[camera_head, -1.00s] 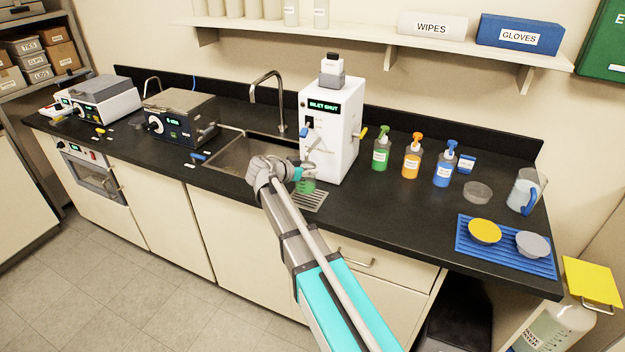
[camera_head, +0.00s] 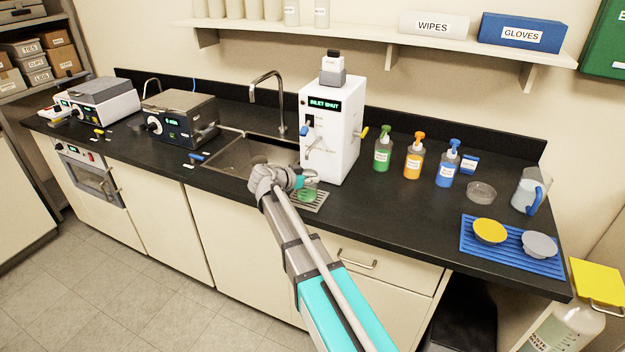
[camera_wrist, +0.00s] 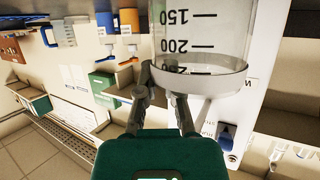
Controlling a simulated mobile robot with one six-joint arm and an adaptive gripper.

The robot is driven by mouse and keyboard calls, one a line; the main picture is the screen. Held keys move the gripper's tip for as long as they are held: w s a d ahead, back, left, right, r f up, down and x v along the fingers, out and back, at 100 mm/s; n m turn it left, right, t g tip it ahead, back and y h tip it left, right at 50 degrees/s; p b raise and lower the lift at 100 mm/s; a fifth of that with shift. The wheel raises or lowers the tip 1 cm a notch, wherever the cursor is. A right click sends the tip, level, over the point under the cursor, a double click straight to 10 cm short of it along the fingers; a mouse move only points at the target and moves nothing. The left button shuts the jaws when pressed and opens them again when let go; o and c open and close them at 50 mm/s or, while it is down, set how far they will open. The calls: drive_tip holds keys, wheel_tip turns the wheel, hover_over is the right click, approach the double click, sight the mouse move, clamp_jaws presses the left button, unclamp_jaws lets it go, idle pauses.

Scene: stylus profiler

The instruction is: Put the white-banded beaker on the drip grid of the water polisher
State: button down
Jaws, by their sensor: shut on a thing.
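The polisher's display reads "INLET SHUT". My gripper hides part of the beaker and grid.
The sink (camera_head: 240,155) with its tall tap lies left of the polisher. Green (camera_head: 383,152), orange (camera_head: 414,160) and blue (camera_head: 446,168) pump bottles stand to its right.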

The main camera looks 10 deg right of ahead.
drive_tip(key=c, duration=0.8)
unclamp_jaws()
drive_tip(key=shift+o, duration=0.2)
drive_tip(key=shift+r, duration=0.15)
drive_tip(key=p+v, duration=0.5)
drive_tip(key=v, duration=0.7)
drive_tip(key=shift+s, duration=0.1)
drive_tip(key=s+d+f+n+g+y, duration=0.4)
drive_tip(key=s+d+f+n+y, duration=0.15)
drive_tip(key=s+d+f, duration=0.35)
drive_tip(key=s+f+n+g+y, duration=0.2)
drive_tip(key=s+n+y, duration=0.4)
drive_tip(key=s, duration=0.7)
drive_tip(key=shift+d+f+n, duration=0.35)
drive_tip(key=shift+d+n, duration=0.05)
drive_tip(key=shift+n, duration=0.15)
